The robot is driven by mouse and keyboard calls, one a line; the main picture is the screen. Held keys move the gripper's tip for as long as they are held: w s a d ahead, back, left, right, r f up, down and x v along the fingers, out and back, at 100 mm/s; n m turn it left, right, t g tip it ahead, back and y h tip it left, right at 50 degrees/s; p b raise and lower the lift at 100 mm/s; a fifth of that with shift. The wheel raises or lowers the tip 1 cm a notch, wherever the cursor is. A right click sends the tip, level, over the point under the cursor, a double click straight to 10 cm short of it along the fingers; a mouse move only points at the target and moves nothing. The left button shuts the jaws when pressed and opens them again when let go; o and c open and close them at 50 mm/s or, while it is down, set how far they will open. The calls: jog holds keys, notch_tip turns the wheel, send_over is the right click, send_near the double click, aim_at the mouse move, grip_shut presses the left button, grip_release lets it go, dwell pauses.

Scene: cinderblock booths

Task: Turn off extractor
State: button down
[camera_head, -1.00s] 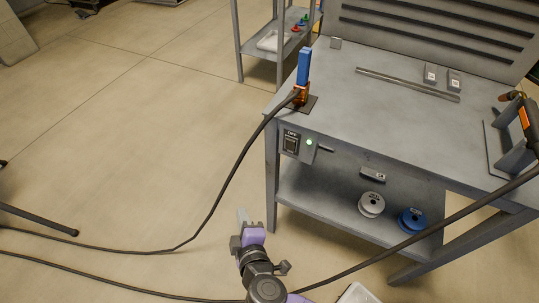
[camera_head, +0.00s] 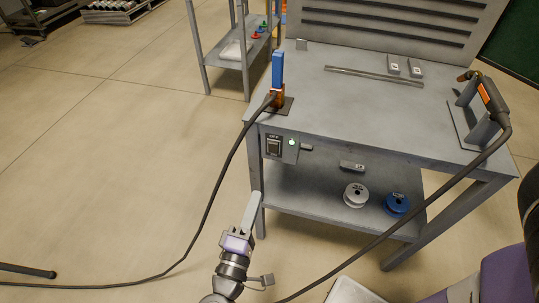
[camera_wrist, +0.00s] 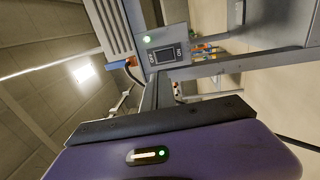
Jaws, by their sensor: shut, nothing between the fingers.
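The extractor switch box (camera_head: 283,148) is fixed under the front left edge of the grey workbench. It has a dark rocker switch (camera_head: 273,146) and a lit green lamp (camera_head: 292,142). In the wrist view the rocker (camera_wrist: 165,55) appears sideways between OFF and ON labels, with the green lamp (camera_wrist: 147,39) beside it. I cannot tell which side of the rocker is pressed. My gripper (camera_head: 256,199) is shut and empty, below the switch box and in front of the bench's left leg, apart from the switch. My purple gripper body fills the bottom of the wrist view.
The workbench top (camera_head: 350,110) carries a blue-handled tool (camera_head: 277,70) in an orange holder and a torch-like tool (camera_head: 490,97) on a stand. A black cable (camera_head: 222,180) hangs left of the switch; another crosses at right. Spools lie on the lower shelf.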

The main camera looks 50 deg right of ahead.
aim_at(273, 146)
jog(key=p+x, duration=0.1)
jog(key=x, duration=1.3)
jog(key=shift+w+d+r, duration=0.1)
jog(key=shift+d+r, duration=0.1)
jog(key=shift+d, duration=0.1)
